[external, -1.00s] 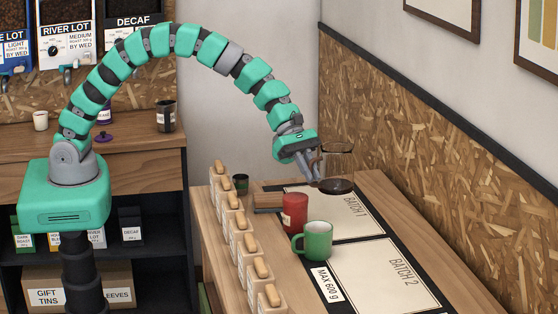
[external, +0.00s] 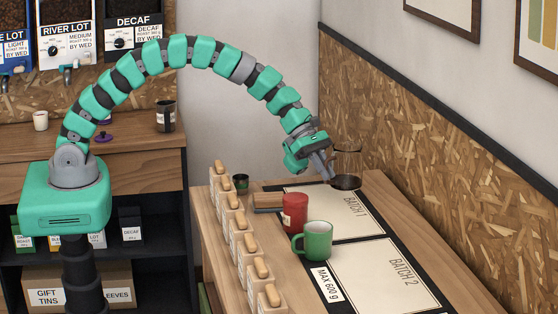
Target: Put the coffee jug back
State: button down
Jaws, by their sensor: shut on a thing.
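The coffee jug (external: 346,182) is clear glass with dark coffee in its bottom, in the right half of the external view. It looks upright. My gripper (external: 332,168) reaches it from the left and is shut on it; the exact grip spot is small and partly hidden. The jug shows over the far end of the sheet marked BATCH 1 (external: 350,222). I cannot tell whether its base touches the table or is just above it.
A wooden block (external: 268,201) and a small dark cup (external: 240,181) lie left. Several wood-topped containers (external: 237,225) line the left edge. The BATCH 2 sheet (external: 385,275) is clear.

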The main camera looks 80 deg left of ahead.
jog(key=shift+f, duration=2.9)
jog(key=c, duration=1.5)
grip_release()
jog(key=shift+f, duration=0.1)
jog(key=v, duration=1.2)
